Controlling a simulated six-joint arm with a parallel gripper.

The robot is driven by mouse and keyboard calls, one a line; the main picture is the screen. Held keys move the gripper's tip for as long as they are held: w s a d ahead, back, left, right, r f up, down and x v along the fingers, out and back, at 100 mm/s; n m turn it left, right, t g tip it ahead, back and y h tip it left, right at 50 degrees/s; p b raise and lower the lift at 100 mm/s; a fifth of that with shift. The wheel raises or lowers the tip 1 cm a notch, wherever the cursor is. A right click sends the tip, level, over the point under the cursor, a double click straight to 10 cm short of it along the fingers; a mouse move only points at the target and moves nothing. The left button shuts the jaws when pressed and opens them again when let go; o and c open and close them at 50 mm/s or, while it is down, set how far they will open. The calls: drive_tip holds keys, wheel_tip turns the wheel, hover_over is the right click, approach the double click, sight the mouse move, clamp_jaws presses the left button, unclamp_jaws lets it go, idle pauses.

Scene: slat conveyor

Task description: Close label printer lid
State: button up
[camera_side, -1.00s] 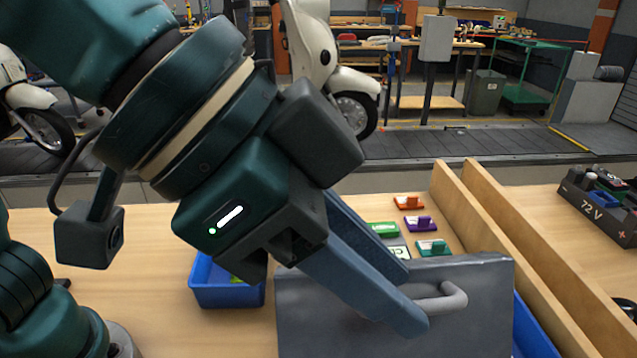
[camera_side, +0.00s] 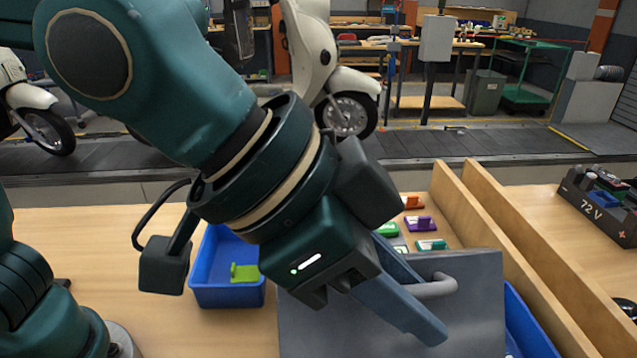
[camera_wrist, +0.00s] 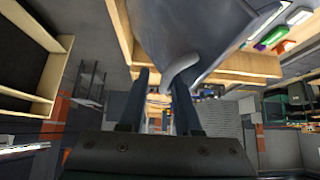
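The printer lid is a grey panel (camera_side: 390,320) with a light grey handle (camera_side: 432,288), standing steeply raised in the side view. In the wrist view the lid (camera_wrist: 200,30) fills the upper middle, and its handle (camera_wrist: 183,68) curves down to the right fingertip. My gripper (camera_side: 425,310) is at the lid face, its fingers slanting down to the right beside the handle. The wrist view shows the gripper's fingers (camera_wrist: 162,90) apart, with a clear gap. I cannot tell whether a finger touches the handle. The printer body is mostly hidden behind the lid.
A blue bin (camera_side: 200,285) with a green piece (camera_side: 243,272) stands left of the lid. Orange (camera_side: 412,202), purple (camera_side: 420,223) and teal (camera_side: 432,244) pieces lie behind it. Wooden rails (camera_side: 500,240) run along the right. A battery box (camera_side: 600,205) stands far right.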

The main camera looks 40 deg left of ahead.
drive_tip(key=shift+w+a+f, duration=0.2)
drive_tip(key=shift+w+a, duration=0.35)
drive_tip(key=shift+w+a+f, duration=0.2)
drive_tip(key=shift+w+a, duration=0.35)
drive_tip(key=shift+w+a+f, duration=1.05)
drive_tip(key=shift+w+a, duration=0.25)
drive_tip(key=shift+a, duration=0.05)
drive_tip(key=shift+w+a+f, duration=0.55)
drive_tip(key=shift+w+f, duration=0.05)
drive_tip(key=shift+f, duration=0.15)
drive_tip(key=shift+w+a+f, duration=0.55)
drive_tip(key=shift+f, duration=0.15)
